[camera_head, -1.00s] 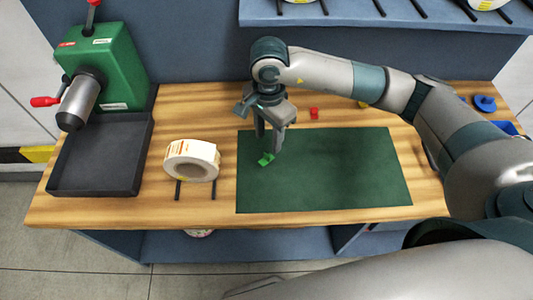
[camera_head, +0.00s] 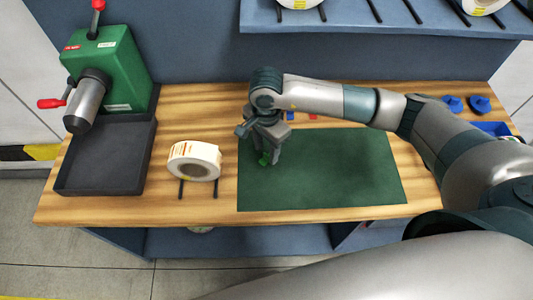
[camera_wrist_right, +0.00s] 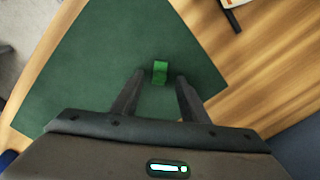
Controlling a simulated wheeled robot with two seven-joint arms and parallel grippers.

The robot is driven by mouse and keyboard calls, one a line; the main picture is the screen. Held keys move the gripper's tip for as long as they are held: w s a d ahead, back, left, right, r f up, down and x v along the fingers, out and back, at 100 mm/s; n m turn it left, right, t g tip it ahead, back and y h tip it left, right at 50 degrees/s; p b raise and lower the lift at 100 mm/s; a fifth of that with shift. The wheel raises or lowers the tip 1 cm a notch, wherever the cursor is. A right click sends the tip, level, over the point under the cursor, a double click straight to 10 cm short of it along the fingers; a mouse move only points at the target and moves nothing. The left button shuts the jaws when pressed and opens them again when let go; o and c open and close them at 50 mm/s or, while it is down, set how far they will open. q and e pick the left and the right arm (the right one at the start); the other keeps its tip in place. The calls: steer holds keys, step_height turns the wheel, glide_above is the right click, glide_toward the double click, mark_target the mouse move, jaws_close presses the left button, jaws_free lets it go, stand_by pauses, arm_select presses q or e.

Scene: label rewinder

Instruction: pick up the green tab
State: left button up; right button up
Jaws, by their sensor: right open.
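The green tab (camera_head: 264,160) is a small bright green piece on the dark green mat (camera_head: 330,185), near the mat's left edge. It also shows in the right wrist view (camera_wrist_right: 160,72), just past the fingertips and centred between them. My right gripper (camera_head: 265,155) points down over the tab. In the wrist view its two fingers (camera_wrist_right: 158,76) are apart with nothing held between them. In the head view the fingers partly hide the tab. My left gripper is in neither current view.
A white label roll (camera_head: 194,160) sits left of the mat on two dark rods. A dark tray (camera_head: 107,187) lies below the green rewinder (camera_head: 115,70) at the left. Small red and blue pieces lie behind the mat. The mat's right part is clear.

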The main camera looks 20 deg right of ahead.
steer(key=shift+f, duration=0.75)
steer(key=shift+c, duration=0.6)
jaws_close()
steer(key=shift+r, duration=0.15)
steer(key=shift+r+b, duration=0.55)
steer(key=shift+r, duration=0.05)
step_height(320, 180, up, 2)
steer(key=shift+r+b, duration=0.2)
steer(key=shift+b, duration=0.6)
steer(key=s+d+r+b, duration=0.4)
steer(key=s+d+r, duration=0.3)
steer(key=d, duration=0.2)
steer(key=shift+d, duration=0.25)
